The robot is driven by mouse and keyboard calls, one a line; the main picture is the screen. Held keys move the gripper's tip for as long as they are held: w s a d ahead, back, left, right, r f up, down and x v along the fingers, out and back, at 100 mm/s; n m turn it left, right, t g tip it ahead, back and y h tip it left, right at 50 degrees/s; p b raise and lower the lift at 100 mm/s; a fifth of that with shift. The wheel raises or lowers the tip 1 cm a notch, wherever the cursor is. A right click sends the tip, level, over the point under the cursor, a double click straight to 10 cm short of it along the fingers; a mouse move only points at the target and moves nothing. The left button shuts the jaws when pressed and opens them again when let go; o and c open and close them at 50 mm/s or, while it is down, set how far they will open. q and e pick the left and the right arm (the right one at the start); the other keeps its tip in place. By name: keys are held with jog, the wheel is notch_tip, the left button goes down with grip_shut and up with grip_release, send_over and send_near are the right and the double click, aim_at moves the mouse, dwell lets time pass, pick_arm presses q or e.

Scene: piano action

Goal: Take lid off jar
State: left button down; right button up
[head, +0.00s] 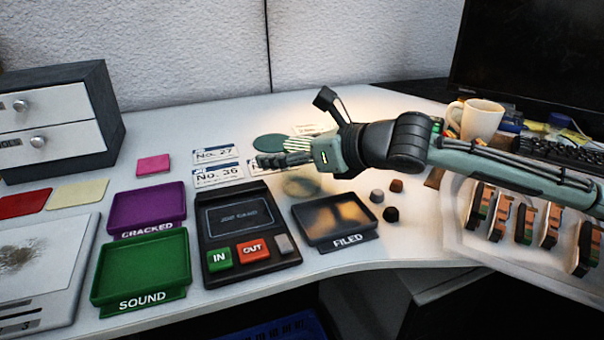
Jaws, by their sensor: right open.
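My right gripper (278,153) reaches in from the right over the back middle of the desk. Its jaws are open and point left. A flat dark green disc (270,142) shows just behind the fingers; I cannot tell whether it is the lid. A faint greenish round shape (302,186) shows just in front of the gripper, partly hidden by it; it may be the glass jar, but I cannot tell for sure. I see no object clearly held between the fingers. My left gripper is not in view.
Purple (147,208), green (140,268) and black (335,218) trays stand around a dark device (248,232) with buttons. White cards (216,154) lie left of the gripper. Small dark lumps (391,214) lie on the right. A mug (480,119) stands behind my arm.

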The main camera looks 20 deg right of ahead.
jog(key=shift+c, duration=0.6)
jog(key=c, duration=1.4)
